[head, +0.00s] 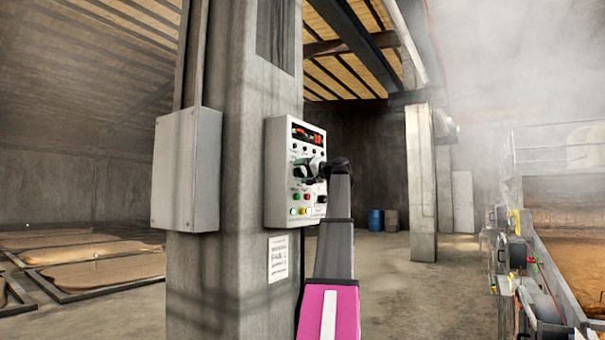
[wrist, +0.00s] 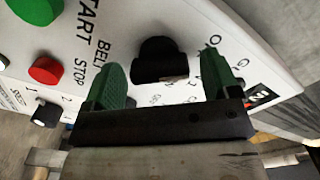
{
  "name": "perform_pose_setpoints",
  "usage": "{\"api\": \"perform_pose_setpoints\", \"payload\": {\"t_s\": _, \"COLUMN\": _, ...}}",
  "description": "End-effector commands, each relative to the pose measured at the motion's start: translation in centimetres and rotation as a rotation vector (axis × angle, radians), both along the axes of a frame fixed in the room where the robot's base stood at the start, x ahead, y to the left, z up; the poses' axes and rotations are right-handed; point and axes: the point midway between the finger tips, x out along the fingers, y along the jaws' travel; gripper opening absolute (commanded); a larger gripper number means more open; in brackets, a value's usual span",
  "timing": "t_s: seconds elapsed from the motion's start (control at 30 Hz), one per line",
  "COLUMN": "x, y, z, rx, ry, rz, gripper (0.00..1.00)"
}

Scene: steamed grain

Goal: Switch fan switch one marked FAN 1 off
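The white control panel (head: 283,165) is fixed to the pillar in the head view, with a red display, knobs and coloured buttons. It fills much of the wrist view (wrist: 207,22). My gripper (wrist: 162,60) is at the panel face, its two green-padded fingers apart. A black rotary knob (wrist: 160,57) shows between the fingers, with a gap on each side; contact is not visible. A smaller black switch (wrist: 45,113) marked 1 and 2 sits at the lower left. No FAN 1 marking is readable. In the head view, my gripper (head: 311,169) partly covers the panel's middle controls.
A red button (wrist: 46,70) and a green button (wrist: 36,8) by BELT START and STOP sit left of the knob. A grey box (head: 186,170) is on the pillar's left side. Machinery (head: 520,255) stands at the right. Open floor lies behind the pillar.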

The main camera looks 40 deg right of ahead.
Motion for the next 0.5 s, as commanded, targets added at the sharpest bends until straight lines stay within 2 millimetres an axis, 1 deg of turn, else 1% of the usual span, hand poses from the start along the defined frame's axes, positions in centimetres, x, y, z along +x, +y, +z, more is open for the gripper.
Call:
{"api": "perform_pose_setpoints", "payload": {"t_s": 0.3, "x": -0.2, "y": -0.1, "z": 0.0, "rx": 0.002, "ry": 0.0, "rz": -0.001, "gripper": 0.81}}
{"api": "perform_pose_setpoints", "payload": {"t_s": 0.37, "x": -0.7, "y": -0.3, "z": 0.0, "rx": 0.002, "ry": 0.0, "rz": -0.001, "gripper": 0.81}}
{"api": "perform_pose_setpoints", "payload": {"t_s": 0.5, "x": -2.5, "y": -1.0, "z": 0.0, "rx": 0.002, "ry": 0.0, "rz": -0.002, "gripper": 0.81}}
